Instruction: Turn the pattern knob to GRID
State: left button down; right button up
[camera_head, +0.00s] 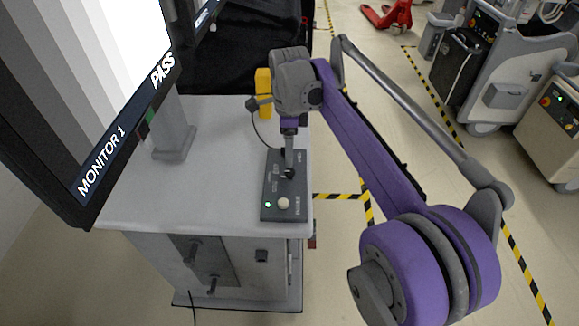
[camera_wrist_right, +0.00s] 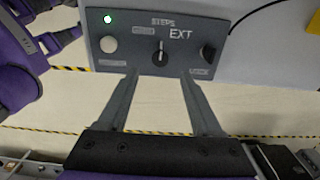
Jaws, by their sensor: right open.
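The dark control box (camera_head: 270,205) lies on the grey cart top. In the right wrist view its panel (camera_wrist_right: 185,67) carries a middle black knob (camera_wrist_right: 160,57). A light mark on this knob points up toward the word STEPS; EXT is to its right, and a small label at its upper left is unreadable. My right gripper (camera_head: 289,172) is over the box. Its fingers (camera_wrist_right: 159,76) are open, apart on either side below the middle knob, with nothing between them. Whether they touch the panel is unclear. My left gripper is not in view.
The box also has a white button (camera_wrist_right: 109,44), a lit green lamp (camera_wrist_right: 107,19) and a second black knob (camera_wrist_right: 208,52). Monitor 1 (camera_head: 105,110) stands at the left, showing grey bands and PASS. A yellow object (camera_head: 263,92) is behind my right gripper. Other carts stand right.

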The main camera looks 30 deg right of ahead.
aim_at(290, 171)
notch_tip(290, 171, down, 7)
jog(key=shift+r, duration=0.1)
dwell(0.3)
grip_shut()
